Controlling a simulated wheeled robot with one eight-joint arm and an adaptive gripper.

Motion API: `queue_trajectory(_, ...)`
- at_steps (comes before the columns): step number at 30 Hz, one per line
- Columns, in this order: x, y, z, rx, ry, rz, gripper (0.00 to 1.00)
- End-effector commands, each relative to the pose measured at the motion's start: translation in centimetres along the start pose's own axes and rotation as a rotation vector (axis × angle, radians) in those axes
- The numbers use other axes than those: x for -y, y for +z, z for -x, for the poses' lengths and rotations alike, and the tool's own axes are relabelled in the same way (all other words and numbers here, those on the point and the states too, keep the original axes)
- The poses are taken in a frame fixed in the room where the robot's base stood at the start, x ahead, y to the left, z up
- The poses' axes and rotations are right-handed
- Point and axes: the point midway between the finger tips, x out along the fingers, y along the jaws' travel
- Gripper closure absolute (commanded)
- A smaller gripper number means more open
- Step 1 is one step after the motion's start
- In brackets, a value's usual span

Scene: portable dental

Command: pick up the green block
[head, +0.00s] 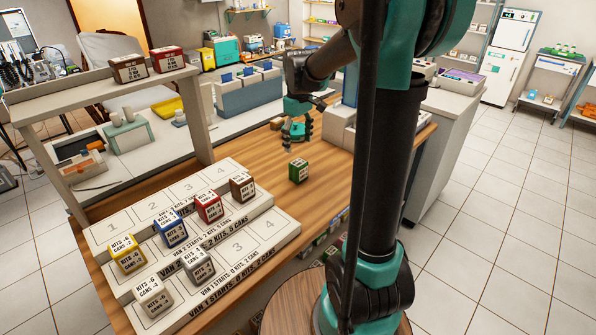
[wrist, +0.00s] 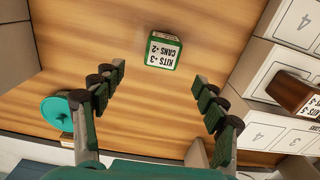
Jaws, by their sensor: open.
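The green block (head: 298,170) stands on the wooden tabletop, to the right of the stepped rack. In the wrist view the green block (wrist: 164,50) shows a white label with dark text and lies beyond the fingertips, roughly between their lines. My gripper (head: 297,131) hangs above the table, behind the block in the head view. Its two fingers are spread wide in the wrist view (wrist: 159,78), with nothing between them. The gripper and the block are apart.
A stepped white rack (head: 262,225) with numbered slots holds several blocks, including a brown block (head: 242,187), a red block (head: 209,207) and a blue block (head: 171,229). A raised shelf (head: 75,95) stands at the left. The wood around the green block is clear.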

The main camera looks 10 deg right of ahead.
Motion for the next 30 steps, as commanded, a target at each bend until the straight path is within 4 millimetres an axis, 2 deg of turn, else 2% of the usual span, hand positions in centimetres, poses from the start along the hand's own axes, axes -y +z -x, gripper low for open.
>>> queue_trajectory(1,0.0,0.0,-1.1,0.0,0.0,0.0,0.28)
queue_trajectory(6,0.0,0.0,-3.8,0.0,0.0,-0.001,0.28)
queue_trajectory(14,0.1,0.1,-5.5,0.0,0.0,-0.001,0.28)
queue_trajectory(24,0.3,0.4,-9.7,-0.001,0.0,-0.001,0.28)
queue_trajectory(30,0.4,0.4,-10.3,-0.001,0.0,-0.001,0.28)
